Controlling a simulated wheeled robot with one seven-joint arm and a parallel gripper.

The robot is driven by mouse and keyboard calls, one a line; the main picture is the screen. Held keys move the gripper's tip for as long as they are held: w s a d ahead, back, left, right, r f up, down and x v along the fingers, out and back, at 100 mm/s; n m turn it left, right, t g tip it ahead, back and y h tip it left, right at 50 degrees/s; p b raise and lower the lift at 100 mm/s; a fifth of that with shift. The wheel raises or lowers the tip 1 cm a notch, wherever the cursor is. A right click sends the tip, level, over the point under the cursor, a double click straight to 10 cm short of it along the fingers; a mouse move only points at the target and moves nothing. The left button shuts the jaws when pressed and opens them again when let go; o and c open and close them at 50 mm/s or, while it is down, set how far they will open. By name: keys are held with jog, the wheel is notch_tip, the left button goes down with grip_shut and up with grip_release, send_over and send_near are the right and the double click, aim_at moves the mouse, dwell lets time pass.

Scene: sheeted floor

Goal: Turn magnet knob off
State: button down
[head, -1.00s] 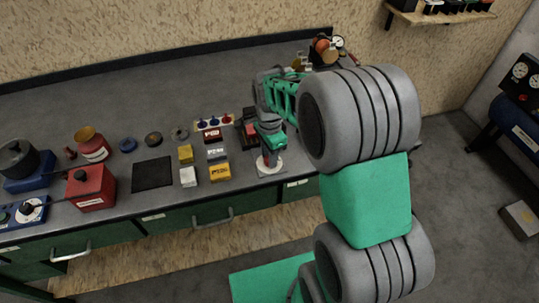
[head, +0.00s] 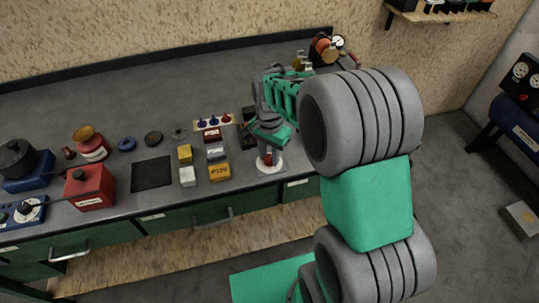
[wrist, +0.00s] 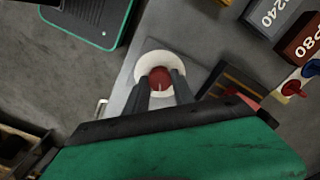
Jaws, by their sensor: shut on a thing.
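The magnet knob (wrist: 159,77) is red and sits at the middle of a round white disc (wrist: 150,58) on a grey plate near the bench's front edge. In the wrist view my gripper (wrist: 161,82) has its two dark fingers on either side of the knob, shut on it. In the head view the gripper (head: 267,152) points down at the white disc (head: 277,167), and the fingers and wrist partly hide the knob. I see no readable on or off mark on the disc.
Left of the disc on the bench are labelled blocks, including a yellow one (head: 219,172) and a white one (head: 187,176). Blue and red pegs (head: 214,122) stand behind. A red box (head: 89,187) is further left. Drawers with handles (head: 213,217) line the bench front.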

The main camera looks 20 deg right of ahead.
aim_at(270, 158)
jog(key=n, duration=0.6)
jog(key=shift+n, duration=0.3)
jog(key=n+b, duration=0.1)
jog(key=n, duration=0.4)
jog(key=shift+n, duration=0.3)
jog(key=c, duration=1.1)
grip_release()
jog(key=shift+o, duration=0.2)
notch_tip(270, 158, up, 8)
jog(key=shift+f+b, duration=0.1)
jog(key=shift+b, duration=0.25)
